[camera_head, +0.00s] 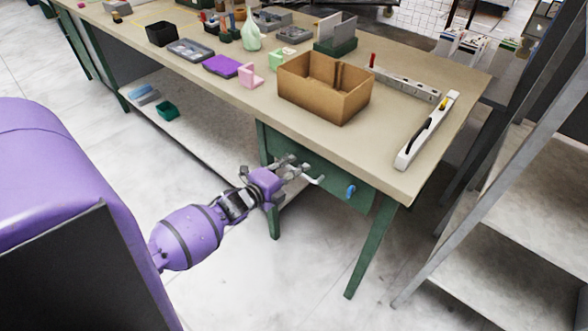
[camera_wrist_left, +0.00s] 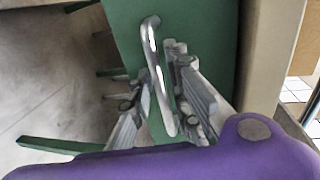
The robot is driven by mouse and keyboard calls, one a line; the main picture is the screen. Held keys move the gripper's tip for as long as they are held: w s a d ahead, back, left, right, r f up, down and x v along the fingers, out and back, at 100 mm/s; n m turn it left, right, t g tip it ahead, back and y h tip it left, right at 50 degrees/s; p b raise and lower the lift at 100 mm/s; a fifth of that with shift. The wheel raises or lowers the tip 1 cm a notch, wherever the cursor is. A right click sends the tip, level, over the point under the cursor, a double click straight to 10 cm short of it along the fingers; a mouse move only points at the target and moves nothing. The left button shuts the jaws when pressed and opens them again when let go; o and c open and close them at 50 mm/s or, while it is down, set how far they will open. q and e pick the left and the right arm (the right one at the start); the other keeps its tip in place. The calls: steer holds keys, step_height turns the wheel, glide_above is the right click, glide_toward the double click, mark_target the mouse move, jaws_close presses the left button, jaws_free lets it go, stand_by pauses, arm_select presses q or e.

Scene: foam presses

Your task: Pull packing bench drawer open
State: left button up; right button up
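The packing bench (camera_head: 215,100) has a green drawer (camera_head: 335,182) under the front right of its top. The drawer front looks flush beneath the top. A silver bar handle (camera_head: 317,181) is on it; in the left wrist view the handle (camera_wrist_left: 155,70) stands out from the green drawer front (camera_wrist_left: 205,30). My left gripper (camera_head: 297,170) is at the handle. In the left wrist view, its fingers (camera_wrist_left: 160,78) are apart, one on each side of the bar, with narrow gaps. Whether they touch it is hard to tell. My right gripper is not in view.
An open cardboard box (camera_head: 325,88) stands on the bench above the drawer. A white level-like tool (camera_head: 427,130) lies near the bench's right edge. A blue item (camera_head: 350,191) is on the drawer front. Metal shelving (camera_head: 500,215) stands at right. Floor before the drawer is clear.

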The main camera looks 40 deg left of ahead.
arm_select(q)
jaws_close()
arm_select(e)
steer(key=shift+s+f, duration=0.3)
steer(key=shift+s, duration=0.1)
arm_select(q)
steer(key=shift+s, duration=0.1)
